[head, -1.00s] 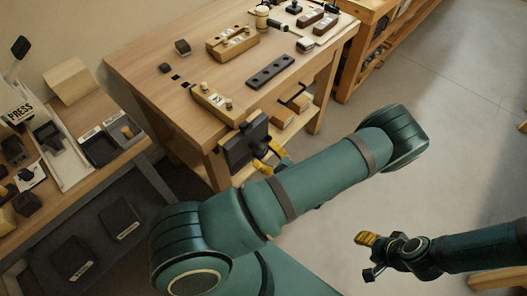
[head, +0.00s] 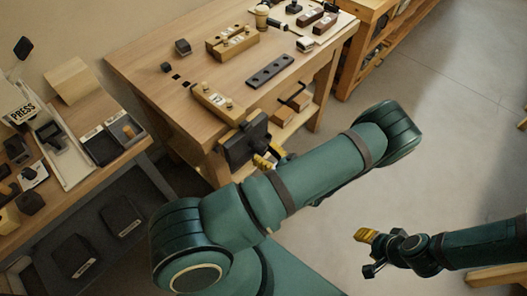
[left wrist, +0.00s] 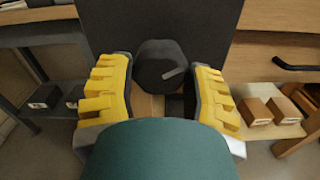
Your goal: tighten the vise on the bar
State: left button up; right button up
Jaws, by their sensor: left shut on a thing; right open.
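The vise (head: 241,146) is a dark block at the front edge of the wooden bench. In the left wrist view its dark plate (left wrist: 270,25) stands upright behind a dark faceted knob (left wrist: 160,62) with a light index mark. My left gripper (head: 268,160) is at the vise's front, with its yellow fingers on both sides of the knob, shut on it; it also shows in the left wrist view (left wrist: 162,80). A dark bar with holes (head: 270,71) lies on the bench top. I cannot see a bar between the jaws. My right gripper (head: 367,254) is open and empty over the floor.
A wooden block with knobs (head: 217,102) lies behind the vise. Other blocks and tools stand at the back of the bench (head: 150,62). A side bench with a PRESS sign (head: 22,110) and trays is at the left. The floor (head: 440,130) at the right is clear.

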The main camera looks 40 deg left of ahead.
pick_arm(q)
jog(key=shift+m+p, duration=0.35)
jog(key=shift+m, duration=1.65)
jog(key=m, duration=0.4)
jog(key=shift+a+p, duration=0.1)
jog(key=shift+p, duration=0.3)
jog(key=o, duration=0.9)
